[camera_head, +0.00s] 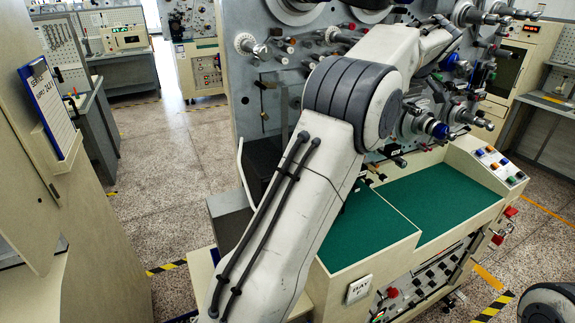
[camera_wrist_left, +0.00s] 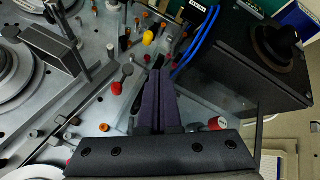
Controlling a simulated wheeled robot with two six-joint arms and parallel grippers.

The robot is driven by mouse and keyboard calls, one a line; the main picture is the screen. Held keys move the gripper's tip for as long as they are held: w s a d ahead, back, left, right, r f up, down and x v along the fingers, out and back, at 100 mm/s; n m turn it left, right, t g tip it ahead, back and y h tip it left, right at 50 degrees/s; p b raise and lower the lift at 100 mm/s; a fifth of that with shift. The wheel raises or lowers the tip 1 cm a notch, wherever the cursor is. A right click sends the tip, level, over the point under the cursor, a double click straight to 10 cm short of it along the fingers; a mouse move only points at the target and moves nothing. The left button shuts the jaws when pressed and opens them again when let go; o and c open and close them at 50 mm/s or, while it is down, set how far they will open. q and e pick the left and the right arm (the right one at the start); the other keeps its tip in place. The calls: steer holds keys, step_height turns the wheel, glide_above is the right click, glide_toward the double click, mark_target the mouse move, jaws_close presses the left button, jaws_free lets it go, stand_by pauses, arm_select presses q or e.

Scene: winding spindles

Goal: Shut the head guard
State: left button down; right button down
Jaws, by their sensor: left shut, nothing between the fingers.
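My left gripper (camera_wrist_left: 160,74) is shut and empty in the left wrist view, its two dark fingers together above the machine face. In the head view my left arm reaches across the winding machine (camera_head: 236,60) and hides part of it; I cannot make out the fingertips there. A clear pane (camera_wrist_left: 205,108) lies right of the fingers in the wrist view, beside a red knob (camera_wrist_left: 217,123). It may be the head guard, but I cannot tell for sure, nor whether it is open or shut. My right gripper is not in view.
Several coloured knobs stick up around the fingers, among them a yellow knob (camera_wrist_left: 148,38) and a red knob (camera_wrist_left: 117,88). Blue cables (camera_wrist_left: 197,45) run beside a black box (camera_wrist_left: 245,55). A green-topped bench (camera_head: 440,200) stands below my arm. Open floor (camera_head: 165,190) lies at left.

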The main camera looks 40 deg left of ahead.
arm_select(q)
steer(key=shift+w+a+r, duration=0.1)
steer(key=shift+w+a, duration=0.25)
steer(key=shift+a, duration=0.3)
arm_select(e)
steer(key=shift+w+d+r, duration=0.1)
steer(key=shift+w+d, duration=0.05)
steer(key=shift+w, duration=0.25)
arm_select(q)
steer(key=shift+w+a, duration=0.1)
